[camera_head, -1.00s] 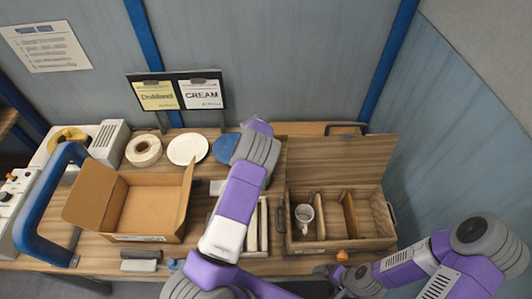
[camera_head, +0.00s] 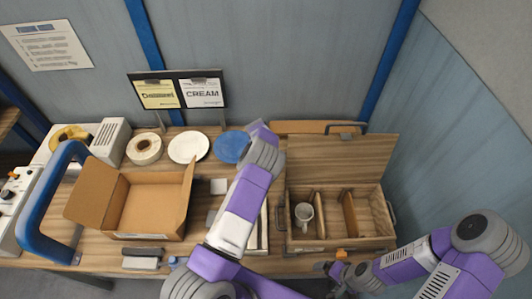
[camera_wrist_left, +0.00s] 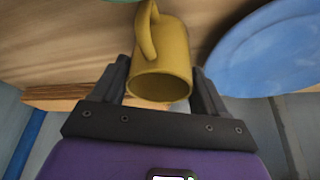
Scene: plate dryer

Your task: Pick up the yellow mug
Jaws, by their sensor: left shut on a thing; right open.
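The yellow mug (camera_wrist_left: 162,62) shows in the left wrist view, with its handle toward the top of the picture and its round end facing the camera. My left gripper (camera_wrist_left: 163,78) is shut on it, one dark finger on each side. In the head view my left arm hides the left gripper and the yellow mug. My right gripper (camera_head: 338,270) is open and empty at the front right, by the front of the wooden box (camera_head: 368,243).
A blue plate (camera_wrist_left: 272,52) is close beside the held mug; it also shows in the head view (camera_head: 229,147). A white mug (camera_head: 304,214) sits in the divided wooden box. A white plate (camera_head: 188,147) and an open cardboard box (camera_head: 150,212) stand to the left.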

